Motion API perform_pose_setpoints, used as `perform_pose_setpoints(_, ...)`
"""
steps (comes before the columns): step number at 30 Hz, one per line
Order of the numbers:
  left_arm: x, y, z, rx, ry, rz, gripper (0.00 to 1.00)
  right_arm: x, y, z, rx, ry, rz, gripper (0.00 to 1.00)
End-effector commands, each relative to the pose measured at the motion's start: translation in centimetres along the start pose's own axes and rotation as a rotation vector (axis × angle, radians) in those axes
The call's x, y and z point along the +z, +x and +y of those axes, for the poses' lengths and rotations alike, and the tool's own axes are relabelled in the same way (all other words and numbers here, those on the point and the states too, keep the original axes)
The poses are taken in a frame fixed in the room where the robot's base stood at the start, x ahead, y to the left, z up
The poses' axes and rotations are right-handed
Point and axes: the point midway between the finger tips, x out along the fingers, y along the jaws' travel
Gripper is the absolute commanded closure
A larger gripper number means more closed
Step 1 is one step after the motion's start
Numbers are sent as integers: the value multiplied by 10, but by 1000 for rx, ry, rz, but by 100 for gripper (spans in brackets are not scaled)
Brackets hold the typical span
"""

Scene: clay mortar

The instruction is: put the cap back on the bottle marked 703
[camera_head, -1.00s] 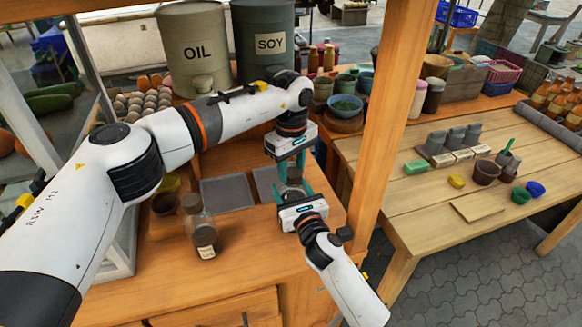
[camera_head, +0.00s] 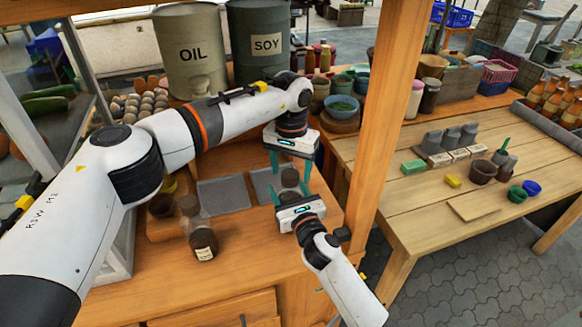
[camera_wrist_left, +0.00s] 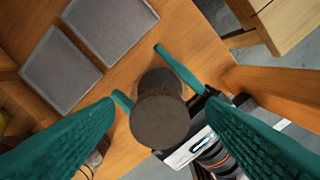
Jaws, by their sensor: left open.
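My left gripper (camera_head: 291,166) points down, open and empty, above a dark brown round piece (camera_head: 290,178). In the left wrist view this piece (camera_wrist_left: 160,118) looks like a short cylinder seen from its end, between the teal fingers but apart from them. It may be the cap, or a bottle top. My right gripper (camera_head: 290,189) comes in from below. Its fingers stand on either side of the piece; whether they press on it is unclear. A glass bottle (camera_head: 203,240) with brown contents and a pale label stands upright to the left. The label cannot be read.
Two grey square trays (camera_head: 223,195) lie behind the bottle, with a small brown bowl (camera_head: 161,206) left of them. A wooden post (camera_head: 377,130) rises right of my grippers. OIL (camera_head: 190,70) and SOY (camera_head: 262,60) drums stand behind. The counter front is clear.

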Motion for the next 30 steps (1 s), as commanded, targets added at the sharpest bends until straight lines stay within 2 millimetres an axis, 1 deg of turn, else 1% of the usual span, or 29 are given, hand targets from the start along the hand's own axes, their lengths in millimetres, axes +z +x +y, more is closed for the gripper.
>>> perform_pose_setpoints(5,0,-2,0,0,-1,0,35,1,0,0,0,0,-2,100)
perform_pose_setpoints(8,0,-12,0,1,-1,-2,35,1,0,0,0,0,-2,100)
perform_pose_setpoints(11,1,-30,0,0,-1,-4,35,1,0,0,0,0,-2,100)
perform_pose_setpoints(18,1,-82,0,0,0,-2,35,1,0,0,1,0,-2,100)
perform_pose_setpoints(21,0,-98,0,0,0,-1,35,1,0,0,0,1,-2,100)
perform_pose_setpoints(25,1,-113,0,1,-1,-1,35,1,0,0,1,1,-2,100)
perform_pose_setpoints(30,0,-120,0,0,0,1,35,1,0,0,0,1,-1,100)
